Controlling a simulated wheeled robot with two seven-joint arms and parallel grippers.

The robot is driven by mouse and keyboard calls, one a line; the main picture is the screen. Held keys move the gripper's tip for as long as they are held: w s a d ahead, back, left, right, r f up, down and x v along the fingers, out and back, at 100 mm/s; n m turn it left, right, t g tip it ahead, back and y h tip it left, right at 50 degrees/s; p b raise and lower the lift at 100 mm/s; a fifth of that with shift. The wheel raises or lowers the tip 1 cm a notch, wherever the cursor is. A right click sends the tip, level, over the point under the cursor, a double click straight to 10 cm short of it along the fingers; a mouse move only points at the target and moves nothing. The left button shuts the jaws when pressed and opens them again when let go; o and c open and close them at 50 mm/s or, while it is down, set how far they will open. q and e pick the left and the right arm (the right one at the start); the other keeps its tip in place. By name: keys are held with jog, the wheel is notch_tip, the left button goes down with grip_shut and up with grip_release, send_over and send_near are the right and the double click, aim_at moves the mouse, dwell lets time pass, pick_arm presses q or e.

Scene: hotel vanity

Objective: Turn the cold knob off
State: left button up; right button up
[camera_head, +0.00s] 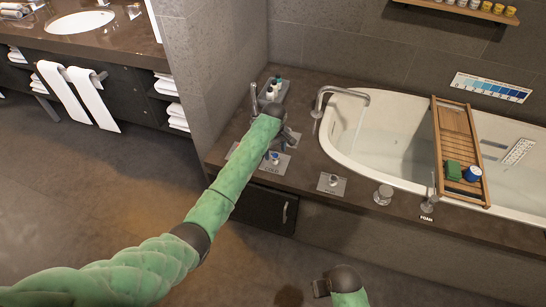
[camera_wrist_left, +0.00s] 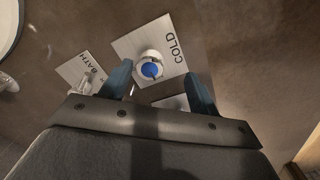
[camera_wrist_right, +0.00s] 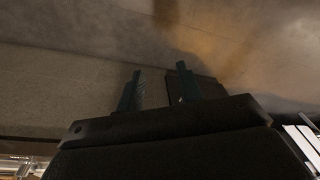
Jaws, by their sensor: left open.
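The cold knob (camera_head: 275,156) is a small round knob with a blue cap on a light plate marked COLD, on the dark tub deck. In the left wrist view the knob (camera_wrist_left: 150,67) lies between the two finger lines of my left gripper (camera_wrist_left: 157,70). My left gripper (camera_head: 289,138) is open, above the deck by the knob. I cannot tell whether the fingers touch it. My right gripper (camera_head: 321,288) is low in front of the tub side, away from the knob. In the right wrist view its fingers (camera_wrist_right: 158,72) are apart and empty.
The spout (camera_head: 340,92) stands behind, with a pale streak below it. A BATH plate (camera_head: 332,185) with a knob sits to the right. Bottles in a tray (camera_head: 273,90) stand behind my left gripper. A wooden rack (camera_head: 452,130) spans the tub (camera_head: 385,150).

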aim_at(275, 156)
pick_arm(q)
jog(key=shift+w+r+n, duration=0.3)
jog(key=shift+w+r, duration=0.6)
jog(key=shift+w, duration=0.25)
jog(key=shift+f+p, duration=0.65)
jog(key=shift+f, duration=3.15)
pick_arm(e)
jog(key=shift+s+a+f, duration=0.15)
jog(key=shift+s+f, duration=0.05)
jog(key=shift+f, duration=1.25)
jog(key=shift+s+a+f, duration=0.1)
jog(key=shift+s+f, duration=0.05)
jog(key=shift+f, duration=1.25)
pick_arm(q)
jog(key=c, duration=1)
